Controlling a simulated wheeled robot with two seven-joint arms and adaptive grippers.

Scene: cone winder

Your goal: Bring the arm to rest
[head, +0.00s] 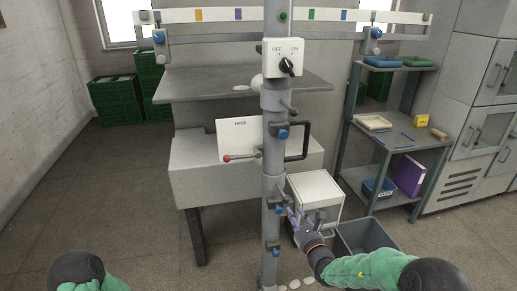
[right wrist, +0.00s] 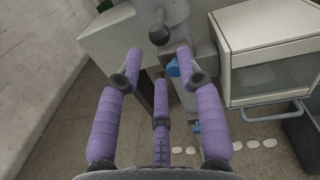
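My right gripper (head: 296,218) has purple fingers and is in front of the lower part of the grey post (head: 272,180). In the right wrist view its fingers (right wrist: 160,75) are spread apart with nothing between them. The post and its blue knobs lie beyond the fingertips; I cannot tell whether a finger touches the post. My right arm (head: 365,270) reaches in from the lower right in a green sleeve. Only a piece of my left arm (head: 85,272) shows at the lower left; its gripper is out of view.
A white cabinet (head: 322,188) and a grey bin (head: 372,233) stand close to my right gripper. A switch box (head: 270,55) is high on the post. A shelf rack (head: 408,140) stands at right, green crates (head: 115,98) at back left. The left floor is clear.

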